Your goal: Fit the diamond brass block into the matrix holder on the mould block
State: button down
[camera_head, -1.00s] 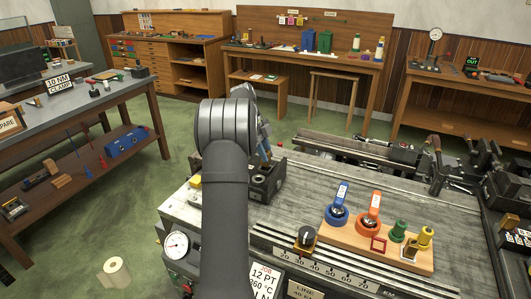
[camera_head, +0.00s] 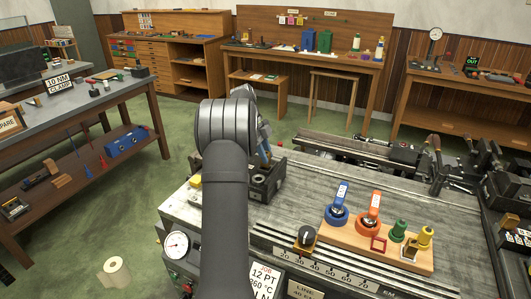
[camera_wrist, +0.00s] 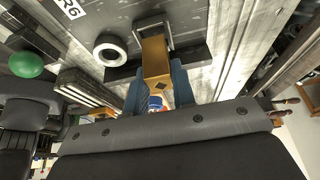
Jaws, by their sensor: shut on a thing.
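The diamond brass block (camera_wrist: 155,52) shows in the wrist view as a golden bar with a dark diamond mark on its near end. My gripper (camera_wrist: 158,86) is shut on it, with a blue finger on each side. The block's far end is at the grey metal frame of the matrix holder (camera_wrist: 137,31) on the dark mould block (camera_wrist: 120,73). I cannot tell whether it is seated inside or only above it. In the head view the mould block (camera_head: 268,187) stands on the bench, partly hidden by my arm, and the brass block cannot be made out.
A white ring (camera_wrist: 110,50) lies left of the brass block in the wrist view, with a green rounded thing (camera_wrist: 25,64) farther left. In the head view a wooden board (camera_head: 345,237) holds blue, orange, green and yellow items to the right. The grey benchtop between is mostly clear.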

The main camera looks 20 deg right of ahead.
jog(key=shift+f, duration=1.1)
jog(key=c, duration=1.1)
grip_release()
jog(key=shift+r, duration=0.1)
jog(key=v, duration=1.7)
jog(key=shift+r, duration=0.1)
jog(key=x, duration=1.7)
jog(key=shift+f, duration=0.25)
jog(key=shift+r, duration=0.15)
